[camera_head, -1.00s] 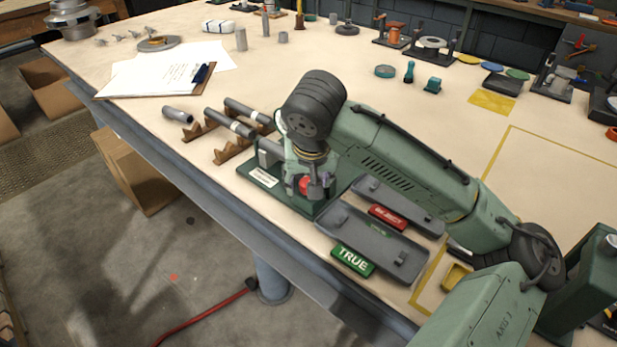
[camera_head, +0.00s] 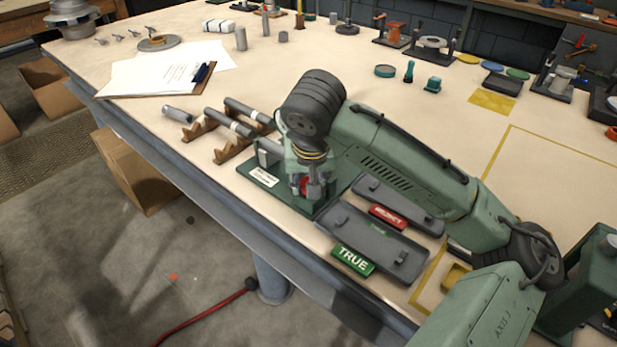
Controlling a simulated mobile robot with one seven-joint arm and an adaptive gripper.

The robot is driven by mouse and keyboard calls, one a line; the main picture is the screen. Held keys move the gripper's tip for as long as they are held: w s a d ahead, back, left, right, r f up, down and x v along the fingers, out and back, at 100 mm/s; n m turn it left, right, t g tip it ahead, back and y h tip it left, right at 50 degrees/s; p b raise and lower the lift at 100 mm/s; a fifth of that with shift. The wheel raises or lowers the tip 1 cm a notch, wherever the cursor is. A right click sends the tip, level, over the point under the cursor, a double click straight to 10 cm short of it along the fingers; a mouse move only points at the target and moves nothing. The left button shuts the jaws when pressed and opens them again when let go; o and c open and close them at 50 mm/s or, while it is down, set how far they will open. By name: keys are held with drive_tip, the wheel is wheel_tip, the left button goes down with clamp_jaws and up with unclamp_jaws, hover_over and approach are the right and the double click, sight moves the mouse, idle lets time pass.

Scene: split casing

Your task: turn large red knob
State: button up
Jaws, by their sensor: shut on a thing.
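The large red knob (camera_head: 304,186) sits on a green base plate (camera_head: 257,192) near the front edge of the bench. Only a small part of its red face shows. My gripper (camera_head: 311,190) points down over the knob, with its fingers around it. It is shut on the knob. The gripper and wrist hide most of the knob and much of the fixture behind it.
Two grey trays lie right of the base plate, with a green TRUE label (camera_head: 353,259) and a red REJECT label (camera_head: 388,217). Grey rods on brown wooden cradles (camera_head: 232,148) stand to the left. A clipboard (camera_head: 155,78) lies further left. The bench behind my arm is mostly clear.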

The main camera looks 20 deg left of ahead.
drive_tip(key=shift+m, duration=0.3)
drive_tip(key=m+p, duration=0.1)
drive_tip(key=m+h+p, duration=0.1)
drive_tip(key=m+p, duration=0.1)
drive_tip(key=shift+a+r+m+h, duration=0.1)
drive_tip(key=shift+r+m+h, duration=0.15)
drive_tip(key=shift+m+h, duration=0.05)
drive_tip(key=shift+f+m+h+p, duration=0.2)
drive_tip(key=shift+m+h+p, duration=0.45)
drive_tip(key=shift+m, duration=1.05)
drive_tip(key=shift+a, duration=0.1)
drive_tip(key=o, duration=1.1)
drive_tip(key=shift+o, duration=0.2)
drive_tip(key=v, duration=1.2)
drive_tip(key=shift+s, duration=0.1)
